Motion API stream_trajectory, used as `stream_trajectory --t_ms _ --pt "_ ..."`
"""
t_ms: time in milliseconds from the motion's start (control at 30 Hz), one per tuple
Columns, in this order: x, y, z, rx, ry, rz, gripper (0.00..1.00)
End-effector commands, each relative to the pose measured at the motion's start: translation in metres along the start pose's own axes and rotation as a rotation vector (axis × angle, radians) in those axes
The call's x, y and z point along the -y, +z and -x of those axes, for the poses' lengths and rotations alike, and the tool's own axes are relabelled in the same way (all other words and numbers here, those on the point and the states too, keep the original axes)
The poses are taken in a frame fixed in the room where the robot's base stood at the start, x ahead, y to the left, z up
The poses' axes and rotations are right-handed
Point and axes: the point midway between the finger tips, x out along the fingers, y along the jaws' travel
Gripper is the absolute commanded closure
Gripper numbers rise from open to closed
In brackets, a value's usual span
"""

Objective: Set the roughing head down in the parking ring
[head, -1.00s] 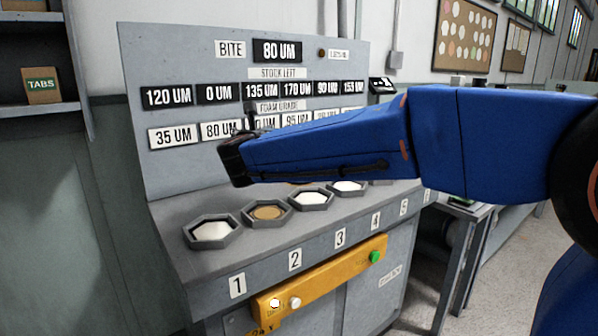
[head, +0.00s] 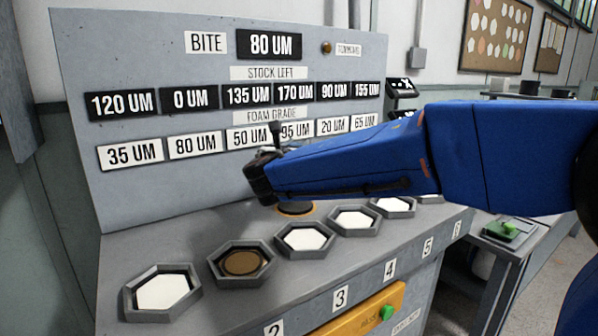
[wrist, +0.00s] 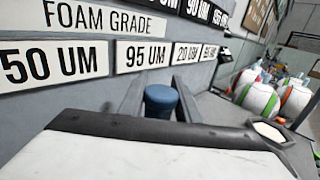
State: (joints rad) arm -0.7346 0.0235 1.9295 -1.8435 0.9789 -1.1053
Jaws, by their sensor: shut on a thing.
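My gripper (head: 270,150) is at the end of the blue arm, over the back of the grey deck in front of the upright panel. In the wrist view its two grey fingers (wrist: 160,88) stand either side of a blue cylinder, the grip of the roughing head (wrist: 161,101), and are shut on it. In the head view a dark upright knob of it (head: 277,133) shows above the wrist; its lower part is hidden. Below the arm, a dark round spot with a tan rim, seemingly the parking ring (head: 296,209), shows on the deck. I cannot tell whether the head touches it.
Several hexagonal cups stand along the deck front. The second from left (head: 241,263) holds a brown disc; the others, such as the leftmost (head: 161,292), show white. The panel (head: 215,70) rises close behind my gripper. A yellow bar (head: 363,312) runs below the deck edge.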

Motion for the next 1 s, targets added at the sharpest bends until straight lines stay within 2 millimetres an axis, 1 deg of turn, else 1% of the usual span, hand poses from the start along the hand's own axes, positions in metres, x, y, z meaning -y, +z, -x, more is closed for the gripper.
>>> stream_trajectory --t_ms 33,100,367,633,1000 --pt "0.000 -0.006 0.000 0.001 0.000 0.001 1.00" --pt "0.000 -0.013 0.000 0.002 0.000 0.001 1.00" --pt "0.000 -0.026 0.000 0.002 0.000 0.000 1.00" --pt "0.000 -0.054 0.000 0.002 0.000 0.001 1.00" --pt "0.000 -0.058 0.000 0.003 0.000 -0.001 1.00"
